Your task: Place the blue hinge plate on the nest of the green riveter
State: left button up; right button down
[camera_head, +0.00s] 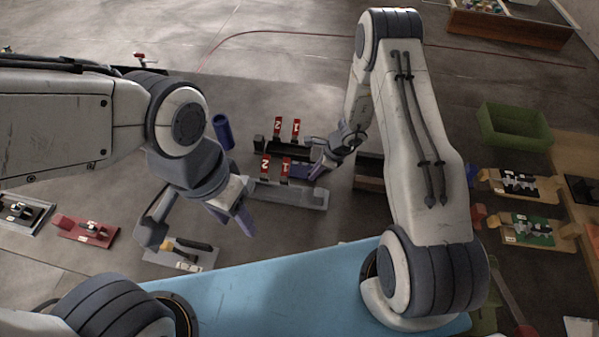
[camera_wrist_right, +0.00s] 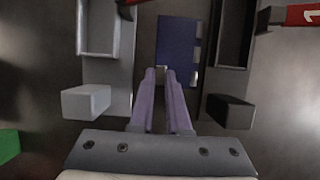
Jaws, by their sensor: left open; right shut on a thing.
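The blue hinge plate (camera_wrist_right: 178,45) is at the purple fingertips of my right gripper (camera_wrist_right: 160,72) in the right wrist view, with knuckle-like grey pieces along its right side. In the head view the blue hinge plate (camera_head: 299,171) shows between the red-tagged racks, and my right gripper (camera_head: 318,168) is shut on it. The green riveter (camera_head: 527,231) stands at the right on a green base, far from the plate; its nest is too small to make out. My left gripper (camera_head: 200,238) is open and empty, above a grey-based device (camera_head: 181,254).
A black-topped riveter (camera_head: 518,185) and a green bin (camera_head: 515,125) stand beyond the green riveter. A red device (camera_head: 85,230) is at left. A blue surface (camera_head: 270,290) lies in front.

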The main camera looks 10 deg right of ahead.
jog(key=shift+r, duration=0.1)
dwell(0.4)
jog(key=shift+w+r, duration=0.1)
jog(key=shift+r, duration=0.45)
notch_tip(320, 180, up, 3)
jog(key=shift+f+b, duration=0.1)
jog(key=shift+b, duration=0.4)
jog(key=s+d+r+b, duration=0.2)
jog(key=s+d+r, duration=0.5)
jog(key=s+d, duration=0.1)
jog(key=w+a+n+g+h+b, duration=0.1)
jog(key=n+g, duration=0.1)
jog(key=n, duration=0.5)
jog(key=w+a+n+g+h+b, duration=0.1)
jog(key=n+g, duration=0.1)
jog(key=n, duration=0.6)
jog(key=w+a+n+g+h+b, duration=0.1)
jog(key=a+n+g+h+b, duration=0.1)
jog(key=n, duration=0.5)
jog(key=shift+w+a+f+n, duration=0.1)
jog(key=shift+f+n, duration=0.2)
jog(key=shift+f, duration=0.05)
